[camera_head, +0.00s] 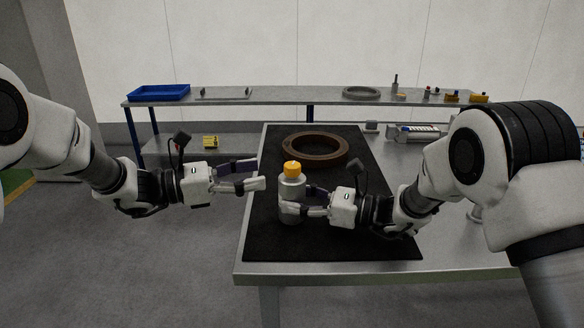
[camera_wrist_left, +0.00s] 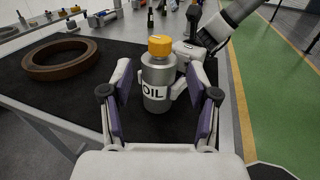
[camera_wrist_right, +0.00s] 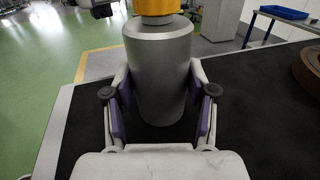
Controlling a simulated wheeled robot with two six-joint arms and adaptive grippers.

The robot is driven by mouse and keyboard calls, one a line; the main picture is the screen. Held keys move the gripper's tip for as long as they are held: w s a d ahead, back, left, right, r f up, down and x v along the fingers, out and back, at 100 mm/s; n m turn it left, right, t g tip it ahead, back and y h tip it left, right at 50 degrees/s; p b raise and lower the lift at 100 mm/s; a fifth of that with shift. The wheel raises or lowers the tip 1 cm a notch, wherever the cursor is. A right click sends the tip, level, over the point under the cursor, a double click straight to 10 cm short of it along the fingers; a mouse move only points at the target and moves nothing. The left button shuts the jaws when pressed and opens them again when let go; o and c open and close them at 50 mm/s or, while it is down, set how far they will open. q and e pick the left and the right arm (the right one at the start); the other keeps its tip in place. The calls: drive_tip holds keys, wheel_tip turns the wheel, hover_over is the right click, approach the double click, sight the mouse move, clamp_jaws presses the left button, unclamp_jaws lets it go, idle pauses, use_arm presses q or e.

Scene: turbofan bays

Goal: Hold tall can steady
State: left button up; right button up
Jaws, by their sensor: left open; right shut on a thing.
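The tall can (camera_head: 291,188) is a grey metal cylinder with a yellow cap. It stands upright on the black mat (camera_head: 270,240) near its left edge. In the left wrist view the can (camera_wrist_left: 157,82) shows a white label reading OIL. My right gripper (camera_head: 296,210) is shut on the can's lower body from the right; in the right wrist view its fingers (camera_wrist_right: 160,105) lie on both sides of the can. My left gripper (camera_head: 258,174) is open and empty, left of the can and at about its upper body height, apart from it.
A brown ring (camera_head: 314,150) lies on the mat behind the can. A grey device (camera_head: 413,132) lies at the table's back right. A rear bench carries a blue tray (camera_head: 159,92), a grey ring (camera_head: 361,92) and several small items. The mat's front is clear.

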sight(293, 165)
use_arm(q)
drive_tip(key=x, duration=0.8)
drive_tip(key=shift+w+d, duration=0.1)
drive_tip(key=shift+d, duration=0.15)
clamp_jaws()
